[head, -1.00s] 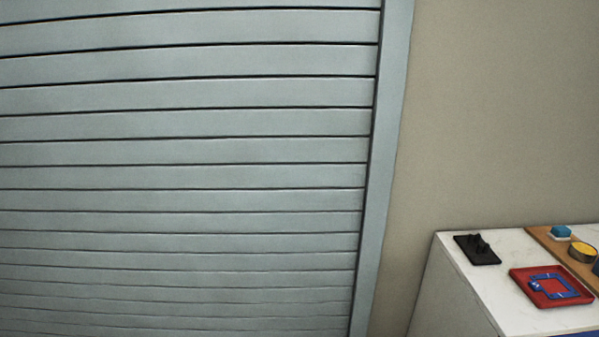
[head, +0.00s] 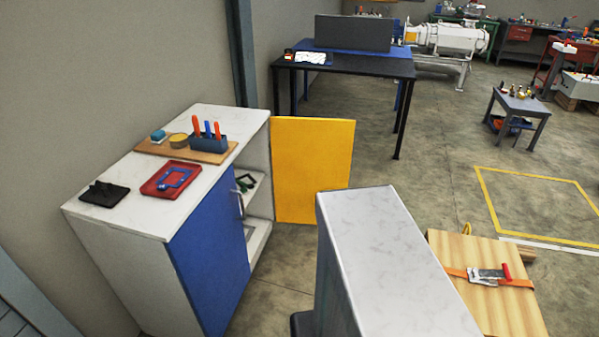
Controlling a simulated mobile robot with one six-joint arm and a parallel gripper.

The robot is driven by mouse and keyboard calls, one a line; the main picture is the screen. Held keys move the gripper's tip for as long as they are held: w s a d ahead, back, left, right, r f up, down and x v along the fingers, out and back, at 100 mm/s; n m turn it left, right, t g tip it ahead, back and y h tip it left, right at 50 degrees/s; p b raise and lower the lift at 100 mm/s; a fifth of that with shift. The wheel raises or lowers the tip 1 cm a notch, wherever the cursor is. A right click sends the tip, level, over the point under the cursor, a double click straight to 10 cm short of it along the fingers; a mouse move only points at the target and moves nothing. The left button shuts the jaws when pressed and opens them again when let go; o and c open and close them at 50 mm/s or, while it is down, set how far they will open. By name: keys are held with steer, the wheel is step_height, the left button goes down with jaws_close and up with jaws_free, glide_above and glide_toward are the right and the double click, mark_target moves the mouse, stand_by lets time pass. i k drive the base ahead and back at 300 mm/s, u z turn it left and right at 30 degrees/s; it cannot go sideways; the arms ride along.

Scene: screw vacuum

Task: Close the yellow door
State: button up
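In the head view the yellow door (head: 312,168) stands swung wide open at the far side of a white cabinet (head: 120,250). Its flat yellow face is turned toward me. The cabinet's blue door (head: 212,258) covers the near half of the front. The open half shows shelves (head: 259,238) with a dark green item (head: 245,183) on one of them. The yellow door's handle is not visible. My gripper is not in view.
A tall white-topped block (head: 375,235) stands close in front, right of the cabinet. A wooden crate (head: 490,285) with an orange strap is beside it. A black table (head: 345,66) stands behind the yellow door. Concrete floor (head: 420,165) lies free to the right.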

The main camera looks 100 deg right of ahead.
mark_target(309, 155)
steer(key=u, duration=0.05)
steer(key=k, duration=0.25)
steer(key=u, duration=3.55)
steer(key=k, duration=0.35)
steer(key=u, duration=1.45)
